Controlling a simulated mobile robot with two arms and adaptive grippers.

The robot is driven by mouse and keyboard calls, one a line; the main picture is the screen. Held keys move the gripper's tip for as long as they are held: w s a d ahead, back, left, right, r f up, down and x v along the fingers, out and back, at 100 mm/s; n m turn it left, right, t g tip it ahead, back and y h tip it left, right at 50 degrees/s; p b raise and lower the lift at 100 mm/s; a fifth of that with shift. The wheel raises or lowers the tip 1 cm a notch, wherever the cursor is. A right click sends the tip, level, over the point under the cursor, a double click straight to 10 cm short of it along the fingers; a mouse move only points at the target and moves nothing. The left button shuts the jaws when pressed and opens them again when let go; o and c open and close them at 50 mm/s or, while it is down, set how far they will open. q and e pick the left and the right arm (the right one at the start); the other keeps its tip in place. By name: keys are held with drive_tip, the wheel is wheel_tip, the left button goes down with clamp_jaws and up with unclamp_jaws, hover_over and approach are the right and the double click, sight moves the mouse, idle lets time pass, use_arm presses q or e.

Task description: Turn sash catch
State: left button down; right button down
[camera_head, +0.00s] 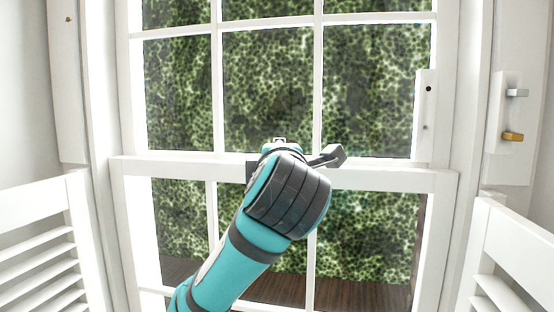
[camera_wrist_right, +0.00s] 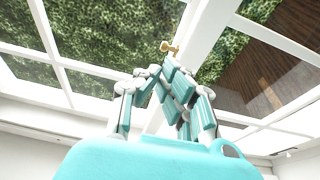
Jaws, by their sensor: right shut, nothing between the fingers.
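A small brass sash catch (camera_wrist_right: 170,47) shows in the right wrist view, on the white window bar just past my fingertips. My right gripper (camera_wrist_right: 160,72) is shut with nothing in it; its fingertips point at the catch, close below it in the picture. I cannot tell whether they touch. In the head view my right arm rises from the bottom to the white meeting rail (camera_head: 390,178) of the window, and its wrist hides the fingers and the brass catch. A grey lever-like part (camera_head: 328,156) sticks out beside the wrist; I cannot tell what it belongs to. My left gripper is out of view.
White louvred shutters stand at the left (camera_head: 45,235) and right (camera_head: 510,245) of the window. A white plate on the right frame carries a grey peg (camera_head: 517,93) and a brass peg (camera_head: 512,136). Green foliage shows behind the glass.

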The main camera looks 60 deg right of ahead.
drive_tip(key=shift+v, duration=1.5)
drive_tip(key=shift+w+f, duration=0.1)
